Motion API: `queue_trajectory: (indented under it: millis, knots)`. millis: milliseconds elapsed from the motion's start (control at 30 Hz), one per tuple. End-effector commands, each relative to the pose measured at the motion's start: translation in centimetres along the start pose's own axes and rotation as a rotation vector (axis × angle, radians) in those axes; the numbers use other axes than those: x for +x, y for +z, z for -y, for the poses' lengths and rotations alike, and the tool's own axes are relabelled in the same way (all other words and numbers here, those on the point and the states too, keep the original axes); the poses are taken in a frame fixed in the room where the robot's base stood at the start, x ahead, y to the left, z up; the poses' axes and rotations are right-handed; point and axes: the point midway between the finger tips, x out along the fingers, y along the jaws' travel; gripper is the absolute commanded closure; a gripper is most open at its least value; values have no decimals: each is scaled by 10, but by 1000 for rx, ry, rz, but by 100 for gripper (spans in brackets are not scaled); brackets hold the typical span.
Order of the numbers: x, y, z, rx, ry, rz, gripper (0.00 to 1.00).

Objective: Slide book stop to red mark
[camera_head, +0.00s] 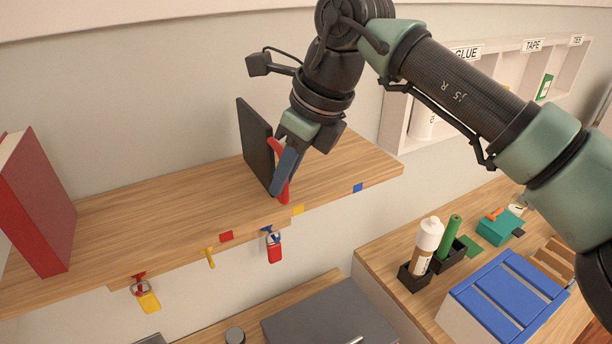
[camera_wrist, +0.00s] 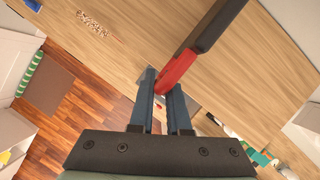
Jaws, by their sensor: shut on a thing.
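The book stop is a dark upright plate (camera_head: 256,146) with a red handle (camera_head: 283,198), standing on the wooden shelf (camera_head: 170,207). In the wrist view the handle (camera_wrist: 177,73) runs down between my blue fingers, with the dark plate (camera_wrist: 218,22) above it. My gripper (camera_head: 280,188) is shut on the red handle near the shelf's front edge. The red mark (camera_head: 226,236) is on the front edge, left of the book stop. A yellow mark (camera_head: 297,209) lies just right of the handle, and a blue mark (camera_head: 358,187) is further right.
A red book (camera_head: 38,205) stands at the shelf's left; the shelf between it and the book stop is clear. Padlocks, one red (camera_head: 274,250) and one yellow (camera_head: 148,299), hang below the front edge. A lower desk with bottles and a blue-topped box (camera_head: 505,297) is at right.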

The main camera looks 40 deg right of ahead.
Motion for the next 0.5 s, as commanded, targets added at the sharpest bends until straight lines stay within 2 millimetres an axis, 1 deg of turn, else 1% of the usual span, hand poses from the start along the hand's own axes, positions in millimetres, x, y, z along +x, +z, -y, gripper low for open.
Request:
queue_trajectory:
  millis: [33,100,200,333,500]
  knots:
    - [11,8,-17,-14,2,3,100]
    - [15,19,-34,-14,3,3,100]
    - [19,32,-56,-12,3,3,100]
    - [22,44,-74,-8,3,3,100]
    - [21,49,-81,-4,5,4,100]
